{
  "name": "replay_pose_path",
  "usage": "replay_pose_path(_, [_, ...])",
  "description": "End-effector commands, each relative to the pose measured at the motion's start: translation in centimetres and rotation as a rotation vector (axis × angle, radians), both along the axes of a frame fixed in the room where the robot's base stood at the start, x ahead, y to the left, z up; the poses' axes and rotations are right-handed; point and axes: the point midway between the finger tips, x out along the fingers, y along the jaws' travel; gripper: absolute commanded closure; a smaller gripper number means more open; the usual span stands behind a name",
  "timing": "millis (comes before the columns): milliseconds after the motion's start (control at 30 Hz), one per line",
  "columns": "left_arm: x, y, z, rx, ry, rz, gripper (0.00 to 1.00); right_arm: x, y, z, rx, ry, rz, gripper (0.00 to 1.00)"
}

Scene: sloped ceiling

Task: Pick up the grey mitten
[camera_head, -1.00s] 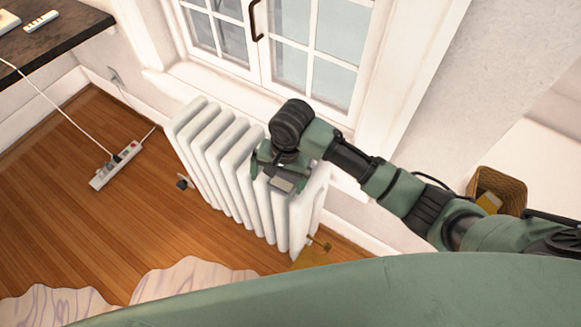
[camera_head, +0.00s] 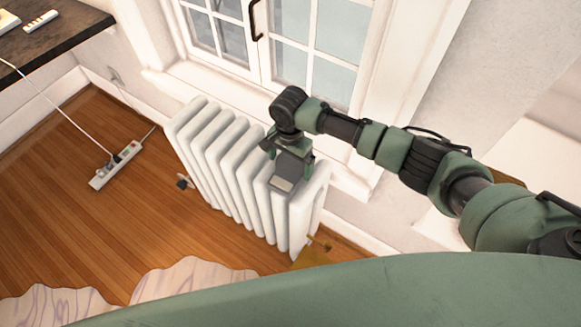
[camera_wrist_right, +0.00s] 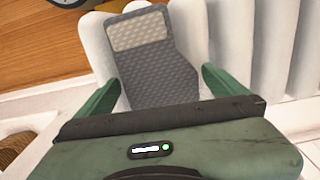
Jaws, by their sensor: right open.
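The grey mitten (camera_wrist_right: 158,72), a knitted piece with a paler cuff band, lies on top of the white radiator (camera_head: 222,160). In the head view the mitten (camera_head: 284,181) shows below my right gripper (camera_head: 288,165), partly covered by it. In the right wrist view my right gripper (camera_wrist_right: 158,88) is open, with one green finger on each side of the mitten. The fingers appear apart from the mitten. The mitten's near end is hidden behind the gripper body. My left gripper is not in view.
A window (camera_head: 290,45) with a dark handle is behind the radiator. A power strip (camera_head: 116,165) with a cable lies on the wooden floor at left. A dark tabletop (camera_head: 50,38) is at upper left, and a pale rug (camera_head: 190,285) lies in front.

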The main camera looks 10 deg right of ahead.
Motion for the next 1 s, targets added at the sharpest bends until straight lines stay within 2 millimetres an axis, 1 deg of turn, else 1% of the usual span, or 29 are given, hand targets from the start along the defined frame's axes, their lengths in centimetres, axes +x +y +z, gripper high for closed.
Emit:
replay_pose_path(100, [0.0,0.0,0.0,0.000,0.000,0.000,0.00,0.0,0.0,-0.4,0.000,0.000,0.001,0.00])
replay_pose_path(267, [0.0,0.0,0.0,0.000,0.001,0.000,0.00,0.0,0.0,-0.4,0.000,0.000,0.001,0.00])
replay_pose_path(367, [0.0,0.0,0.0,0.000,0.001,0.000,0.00,0.0,0.0,-0.4,0.000,0.000,0.001,0.25])
replay_pose_path(400, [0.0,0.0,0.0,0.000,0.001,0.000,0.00,0.0,0.0,-0.4,0.001,-0.001,0.001,0.36])
replay_pose_path(467, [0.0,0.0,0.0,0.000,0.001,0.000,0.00,0.0,0.0,-0.4,0.001,-0.001,0.001,0.53])
replay_pose_path(767, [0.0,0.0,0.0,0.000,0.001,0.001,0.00,0.0,0.0,-0.2,0.001,-0.001,0.001,0.53])
replay_pose_path(867, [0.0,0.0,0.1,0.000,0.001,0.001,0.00,0.1,0.0,0.3,0.002,-0.002,0.001,0.53])
replay_pose_path(1000, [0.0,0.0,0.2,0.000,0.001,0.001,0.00,0.1,0.1,1.9,0.003,-0.003,0.000,0.53])
